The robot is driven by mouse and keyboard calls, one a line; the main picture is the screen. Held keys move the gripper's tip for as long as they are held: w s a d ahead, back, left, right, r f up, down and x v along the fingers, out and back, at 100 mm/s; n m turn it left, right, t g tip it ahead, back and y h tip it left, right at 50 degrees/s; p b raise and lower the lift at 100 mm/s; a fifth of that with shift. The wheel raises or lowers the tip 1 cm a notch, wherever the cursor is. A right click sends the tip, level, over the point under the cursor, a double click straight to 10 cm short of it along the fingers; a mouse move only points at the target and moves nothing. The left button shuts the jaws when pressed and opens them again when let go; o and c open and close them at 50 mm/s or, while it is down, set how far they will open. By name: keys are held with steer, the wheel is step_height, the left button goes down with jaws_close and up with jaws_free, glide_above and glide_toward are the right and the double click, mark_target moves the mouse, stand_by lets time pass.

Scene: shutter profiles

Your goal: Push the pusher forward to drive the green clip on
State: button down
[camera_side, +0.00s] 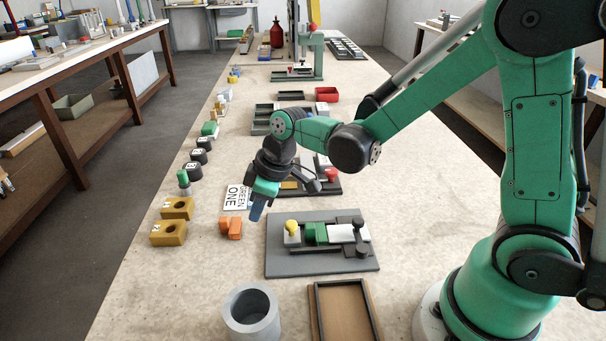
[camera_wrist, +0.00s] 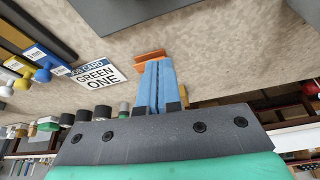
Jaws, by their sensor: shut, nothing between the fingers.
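A grey fixture plate (camera_side: 285,263) lies on the bench. On it, a grey block with a yellow knob (camera_side: 292,228), which looks like the pusher, stands at the left end of the row. The green clip (camera_side: 317,233) is just right of it, followed by a white profile piece (camera_side: 341,233). I cannot tell whether clip and profile touch. My gripper (camera_side: 256,214), with blue fingers, is shut and empty, above the bench left of the plate. In the wrist view, the shut fingers (camera_wrist: 159,68) point toward an orange piece; the pusher and green clip are not recognisable there.
Orange blocks (camera_side: 231,228) lie beside my fingertips, near a "GREEN ONE" card (camera_side: 237,197). Dark clamp parts (camera_side: 361,250) stand at the plate's right end. A grey cup (camera_side: 251,312) and brown tray (camera_side: 344,318) are in front. Yellow blocks (camera_side: 170,233) line the left edge.

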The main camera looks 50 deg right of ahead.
mark_target(294, 232)
steer(key=shift+s+d+f, duration=0.3)
steer(key=shift+s+d, duration=0.25)
steer(key=shift+s, duration=0.25)
steer(key=shift+s+d+f, duration=0.25)
steer(key=shift+s+d, duration=0.3)
steer(key=shift+s, duration=0.2)
steer(key=shift+s+d, duration=1.3)
